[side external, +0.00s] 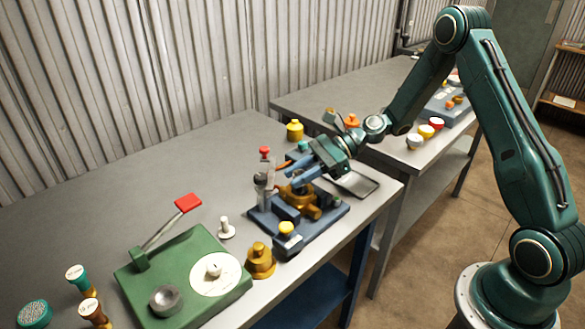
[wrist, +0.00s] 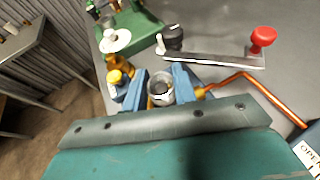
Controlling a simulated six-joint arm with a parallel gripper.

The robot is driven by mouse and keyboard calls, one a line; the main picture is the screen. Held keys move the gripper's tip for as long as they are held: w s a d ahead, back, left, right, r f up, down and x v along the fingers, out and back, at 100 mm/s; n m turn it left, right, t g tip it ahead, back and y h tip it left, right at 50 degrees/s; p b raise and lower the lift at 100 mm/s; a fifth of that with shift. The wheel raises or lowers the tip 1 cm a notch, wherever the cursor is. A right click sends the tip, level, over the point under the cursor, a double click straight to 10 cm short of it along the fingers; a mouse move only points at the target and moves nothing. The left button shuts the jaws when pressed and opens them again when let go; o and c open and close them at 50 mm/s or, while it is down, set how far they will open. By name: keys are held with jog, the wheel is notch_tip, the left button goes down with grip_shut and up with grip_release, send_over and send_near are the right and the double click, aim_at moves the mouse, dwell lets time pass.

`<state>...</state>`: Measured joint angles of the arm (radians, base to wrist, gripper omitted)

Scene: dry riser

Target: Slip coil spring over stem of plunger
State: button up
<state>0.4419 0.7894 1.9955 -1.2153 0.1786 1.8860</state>
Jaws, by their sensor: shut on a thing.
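My gripper (wrist: 161,84) is shut, its two blue fingers on either side of a grey round piece with a dark hollow centre, seemingly the coil spring (wrist: 160,88). Its turns cannot be made out. In the side view my gripper (side external: 297,184) is low over the gold valve body (side external: 308,208) on the blue fixture, and hides what it holds. A small white plunger (side external: 227,231), a disc with an upright stem, stands on the table left of the fixture, apart from my gripper. Whether any stem is inside the held piece cannot be seen.
A lever with a red knob (wrist: 262,37) and a copper tube (wrist: 265,88) flank my gripper closely. A green press (side external: 180,280) with a white disc stands left. A gold bell-shaped part (side external: 260,262) stands near the front edge. A yellow-topped pot (side external: 294,131) is behind.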

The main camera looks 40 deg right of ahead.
jog(key=shift+f, duration=1.05)
jog(key=shift+f, duration=0.15)
jog(key=o, duration=0.9)
jog(key=shift+o, duration=0.2)
jog(key=shift+r, duration=0.2)
jog(key=v, duration=1.2)
